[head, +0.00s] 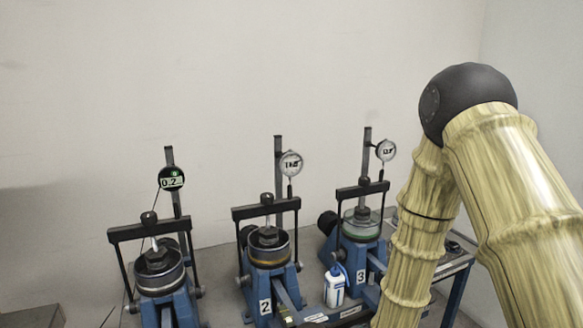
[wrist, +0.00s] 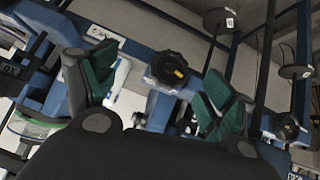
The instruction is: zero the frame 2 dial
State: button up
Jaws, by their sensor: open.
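The frame 2 dial (head: 291,163) is a round white-faced gauge with a dark digital readout, too small to read. It sits on a post above frame 2 (head: 266,250), a blue lever frame with a "2" label, black crossbar and cell. My gripper (wrist: 158,84) shows only in the wrist view, with its two green-padded fingers apart and nothing held between them. A black knob (wrist: 168,70) with an orange mark shows beyond the gap; I cannot tell which frame it belongs to. In the head view my arm runs down out of the picture at right, and the gripper is hidden.
A frame with a black-faced dial (head: 172,178) stands left, and frame 3 (head: 358,240) with its white dial (head: 386,150) stands right. A white bottle (head: 334,287) is between frames 2 and 3. Dark discs (wrist: 294,72) on rods hang at right in the wrist view.

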jog(key=w+a+r+n+t+y, duration=0.1)
jog(key=w+a+r+t, duration=0.1)
jog(key=w+r, duration=0.35)
jog(key=w+a+r+n+t, duration=0.1)
jog(key=w+r+n, duration=0.1)
jog(key=r, duration=0.6)
jog(key=w+a+r+n+t+y, duration=0.1)
jog(key=w+a+r+t, duration=0.1)
jog(key=w+r, duration=0.35)
jog(key=n+t+y+b, duration=0.1)
jog(key=n+t+y, duration=0.2)
jog(key=n, duration=0.1)
send_near(293, 165)
jog(key=shift+h, duration=0.3)
jog(key=p+x, duration=0.2)
jog(key=x, duration=0.3)
jog(key=p+x, duration=0.2)
jog(key=x, duration=0.3)
jog(key=shift+w+a+r, duration=0.1)
jog(key=shift+w+a, duration=0.2)
jog(key=shift+a, duration=0.1)
jog(key=c, duration=1.1)
